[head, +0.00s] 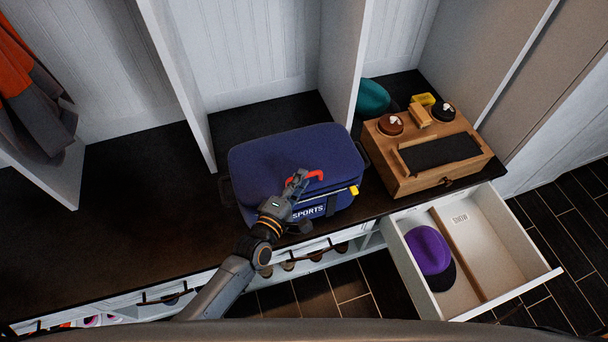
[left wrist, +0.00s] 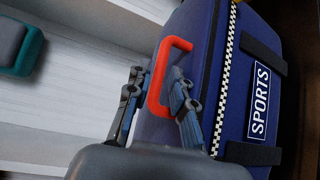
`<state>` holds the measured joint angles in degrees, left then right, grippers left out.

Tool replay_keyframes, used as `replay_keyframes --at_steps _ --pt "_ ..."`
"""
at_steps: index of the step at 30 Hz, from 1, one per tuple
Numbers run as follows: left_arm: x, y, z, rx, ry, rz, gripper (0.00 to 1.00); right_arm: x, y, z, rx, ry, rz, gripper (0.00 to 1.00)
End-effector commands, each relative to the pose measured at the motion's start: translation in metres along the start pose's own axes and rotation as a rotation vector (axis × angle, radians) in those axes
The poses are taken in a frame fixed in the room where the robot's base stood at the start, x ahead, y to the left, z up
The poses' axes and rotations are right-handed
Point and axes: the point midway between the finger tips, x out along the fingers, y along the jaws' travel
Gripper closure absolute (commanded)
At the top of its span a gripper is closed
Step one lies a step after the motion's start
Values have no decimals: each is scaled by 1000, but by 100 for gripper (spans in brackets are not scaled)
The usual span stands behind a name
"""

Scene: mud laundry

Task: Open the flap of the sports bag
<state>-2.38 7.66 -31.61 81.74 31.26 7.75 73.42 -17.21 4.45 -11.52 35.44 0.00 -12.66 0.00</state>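The sports bag (head: 285,160) is dark blue and sits on the dark bench top, its flap closed. A red handle (head: 316,175) stands at its top front edge, with a white SPORTS label (head: 309,211) below it. In the left wrist view the red handle (left wrist: 170,72) rises between the two fingers of my left gripper (left wrist: 157,100). The fingers are apart, with one on each side of the handle's bar, and a gap shows. In the head view my left gripper (head: 299,180) is at the handle and partly covers the bag's front. My right gripper is not in view.
A wooden shoe-care box (head: 400,177) with tins and brushes stands right of the bag. An open drawer (head: 535,280) below it holds a purple cap (head: 429,250). Upright white partitions (head: 342,60) stand behind. The bench left of the bag is clear.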

Motion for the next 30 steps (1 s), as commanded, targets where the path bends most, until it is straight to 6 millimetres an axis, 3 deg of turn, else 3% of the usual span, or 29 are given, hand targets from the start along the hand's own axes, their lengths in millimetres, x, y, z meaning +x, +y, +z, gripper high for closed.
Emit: replay_keyframes --at_steps 6,16,19,20,30 --pt "21 0 0 0 1 0 78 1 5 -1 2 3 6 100" --pt "24 0 0 0 1 -1 78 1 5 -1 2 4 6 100" --pt "24 0 0 0 1 -1 98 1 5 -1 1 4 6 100" --pt "24 0 0 0 1 -1 100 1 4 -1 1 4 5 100" --pt "24 1 -1 -3 1 -4 100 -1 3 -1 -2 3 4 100"
